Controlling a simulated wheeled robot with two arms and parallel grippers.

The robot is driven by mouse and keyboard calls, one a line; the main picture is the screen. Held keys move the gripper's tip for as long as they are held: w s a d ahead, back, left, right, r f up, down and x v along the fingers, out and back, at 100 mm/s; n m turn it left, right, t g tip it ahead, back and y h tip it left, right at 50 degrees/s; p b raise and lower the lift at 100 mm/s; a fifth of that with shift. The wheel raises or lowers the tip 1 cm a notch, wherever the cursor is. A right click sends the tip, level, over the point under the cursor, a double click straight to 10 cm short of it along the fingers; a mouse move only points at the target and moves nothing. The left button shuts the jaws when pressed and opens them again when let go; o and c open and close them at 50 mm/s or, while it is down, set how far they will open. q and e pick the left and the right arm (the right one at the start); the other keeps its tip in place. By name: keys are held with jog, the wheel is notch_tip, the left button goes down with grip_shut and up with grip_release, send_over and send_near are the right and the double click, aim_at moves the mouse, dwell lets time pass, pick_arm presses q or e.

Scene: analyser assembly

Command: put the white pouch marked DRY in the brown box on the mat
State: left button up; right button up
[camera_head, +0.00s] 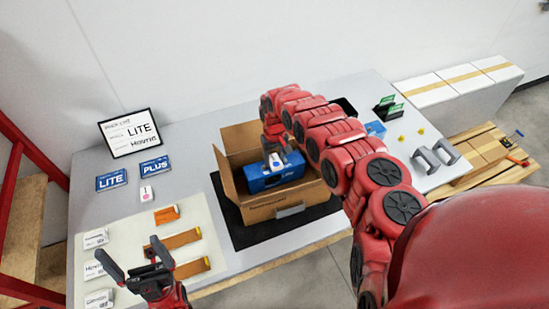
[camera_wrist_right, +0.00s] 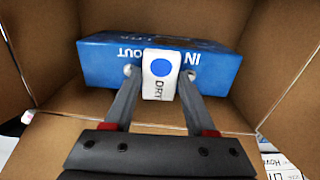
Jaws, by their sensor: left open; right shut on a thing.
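The white pouch marked DRY (camera_wrist_right: 161,74), with a blue dot, is between the fingers of my right gripper (camera_wrist_right: 160,78), which is shut on it. In the head view the pouch (camera_head: 275,161) shows as a small white patch in front of the blue analyser (camera_head: 258,181). The brown box (camera_head: 270,210) stands open on the dark mat (camera_head: 232,225). The blue analyser, lettered IN and OUT (camera_wrist_right: 110,62), lies inside it. My right gripper reaches down into the box; whether the pouch touches the analyser I cannot tell. My left gripper (camera_head: 133,263) is open and empty at the front left.
A framed LITE sign (camera_head: 131,133) stands behind blue LITE (camera_head: 111,180) and PLUS (camera_head: 155,166) cards. A pale sheet at left bears white pouches (camera_head: 95,238) and brown strips (camera_head: 175,241). Grey dumbbell-shaped parts (camera_head: 436,156) and green-topped parts (camera_head: 388,106) lie right of the box.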

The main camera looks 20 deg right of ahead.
jog(key=shift+f, duration=0.15)
jog(key=o, duration=1.4)
notch_tip(320, 180, up, 3)
jog(key=shift+r+p, duration=0.15)
jog(key=shift+p, duration=1.1)
notch_tip(320, 180, up, 9)
jog(key=p, duration=0.4)
